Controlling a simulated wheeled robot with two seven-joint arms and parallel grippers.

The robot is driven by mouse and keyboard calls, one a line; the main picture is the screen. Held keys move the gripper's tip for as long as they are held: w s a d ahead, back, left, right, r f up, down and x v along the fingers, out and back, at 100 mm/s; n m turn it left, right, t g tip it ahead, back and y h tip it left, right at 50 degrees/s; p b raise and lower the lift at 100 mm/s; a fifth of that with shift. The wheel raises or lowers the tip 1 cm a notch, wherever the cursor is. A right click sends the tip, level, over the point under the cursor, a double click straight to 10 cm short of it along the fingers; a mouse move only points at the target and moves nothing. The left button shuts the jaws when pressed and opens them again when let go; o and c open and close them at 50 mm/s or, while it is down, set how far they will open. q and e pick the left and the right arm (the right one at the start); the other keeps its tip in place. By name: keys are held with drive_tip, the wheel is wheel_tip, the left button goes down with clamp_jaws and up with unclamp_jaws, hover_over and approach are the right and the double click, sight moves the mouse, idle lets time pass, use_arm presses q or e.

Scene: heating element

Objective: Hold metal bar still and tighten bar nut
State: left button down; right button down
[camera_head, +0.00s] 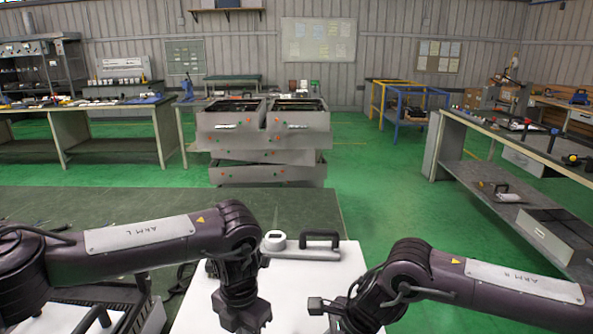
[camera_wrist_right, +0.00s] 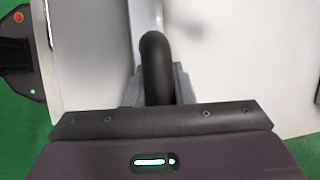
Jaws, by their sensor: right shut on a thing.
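My left gripper (camera_head: 241,318) points down over the white surface (camera_head: 335,262), at the bottom of the head view. Its fingertips are not clear, so I cannot tell whether it is open. My right gripper (camera_wrist_right: 158,88) is shut on a black, rounded handle-like piece (camera_wrist_right: 157,62) in the right wrist view.
A dark green table top (camera_head: 110,203) lies behind my left arm. Grey drawer units (camera_head: 265,140) stand ahead on the green floor. A workbench (camera_head: 530,140) with tools runs along the right, and another bench (camera_head: 80,105) stands at the left.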

use_arm(q)
drive_tip(key=shift+s, duration=0.4)
idle(0.4)
drive_tip(key=shift+s+d, duration=0.1)
drive_tip(key=shift+d, duration=0.05)
drive_tip(key=shift+s+d, duration=0.2)
drive_tip(key=shift+d, duration=0.5)
drive_tip(key=shift+s+d, duration=0.3)
drive_tip(key=shift+s, duration=0.1)
drive_tip(key=shift+w+d, duration=0.1)
idle(0.5)
drive_tip(key=shift+w+d, duration=0.15)
drive_tip(key=shift+d, duration=0.1)
wheel_tip(320, 180, up, 6)
idle(0.5)
